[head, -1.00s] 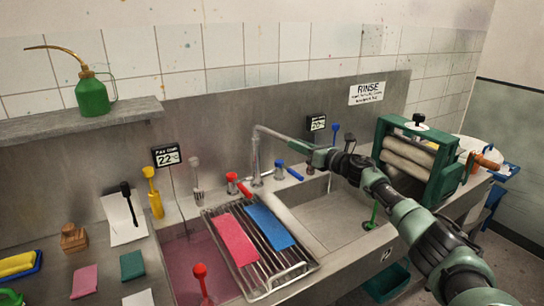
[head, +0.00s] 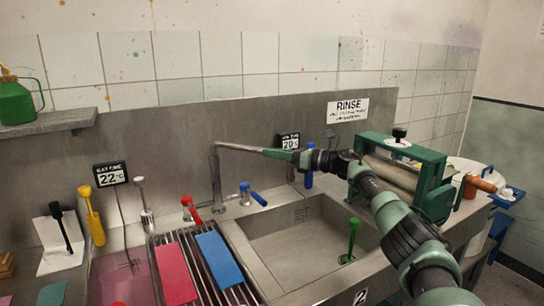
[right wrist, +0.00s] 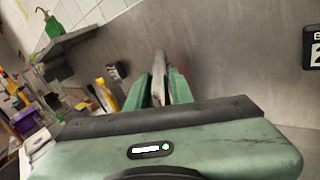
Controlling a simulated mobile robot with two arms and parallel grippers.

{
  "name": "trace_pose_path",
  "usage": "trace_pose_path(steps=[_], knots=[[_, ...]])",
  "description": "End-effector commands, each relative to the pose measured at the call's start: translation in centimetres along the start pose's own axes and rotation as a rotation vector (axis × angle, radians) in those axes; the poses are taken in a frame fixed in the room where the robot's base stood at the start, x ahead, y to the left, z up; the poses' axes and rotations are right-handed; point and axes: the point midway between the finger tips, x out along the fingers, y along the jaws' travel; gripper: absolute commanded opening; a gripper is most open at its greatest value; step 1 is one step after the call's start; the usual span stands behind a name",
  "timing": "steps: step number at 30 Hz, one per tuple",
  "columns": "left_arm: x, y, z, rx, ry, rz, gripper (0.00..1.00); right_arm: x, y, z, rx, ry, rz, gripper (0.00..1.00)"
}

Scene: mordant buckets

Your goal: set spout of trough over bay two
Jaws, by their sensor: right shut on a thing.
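The metal spout (head: 240,148) rises from its post behind the divider between the two bays and reaches right, roughly along the back wall. My right gripper (head: 284,154) is shut on its outer end. The wrist view shows the grey spout (right wrist: 159,75) between the two green fingers (right wrist: 165,88). The held end appears above the back part of bay two (head: 297,238), the empty grey basin marked 2 on its front. How far it stands over the basin is hard to tell. My left gripper is not in view.
Red (head: 190,208) and blue (head: 252,194) tap handles stand near the spout post. A slatted rack (head: 200,262) with pink and blue cloths lies left of bay two. A green-framed roller press (head: 432,170) stands at right.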

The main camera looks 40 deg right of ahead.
Motion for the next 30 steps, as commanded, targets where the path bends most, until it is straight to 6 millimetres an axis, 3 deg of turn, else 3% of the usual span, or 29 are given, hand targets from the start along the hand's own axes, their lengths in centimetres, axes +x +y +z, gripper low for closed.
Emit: trace_pose_path(steps=[7,8,9,20,30], knots=[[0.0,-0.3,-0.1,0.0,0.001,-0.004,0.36,-0.1,-0.1,0.0,0.0,0.002,-0.005,0.0],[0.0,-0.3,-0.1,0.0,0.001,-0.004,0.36,-0.1,-0.1,0.0,0.0,0.002,-0.005,0.3],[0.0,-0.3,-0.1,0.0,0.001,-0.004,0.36,0.0,-0.1,0.0,-0.001,0.002,-0.005,0.41],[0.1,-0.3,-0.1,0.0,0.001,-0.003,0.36,-0.3,-0.1,-0.2,-0.001,0.002,-0.002,0.41],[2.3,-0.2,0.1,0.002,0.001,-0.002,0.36,-5.5,-0.2,-0.5,-0.002,0.005,-0.004,0.41]])
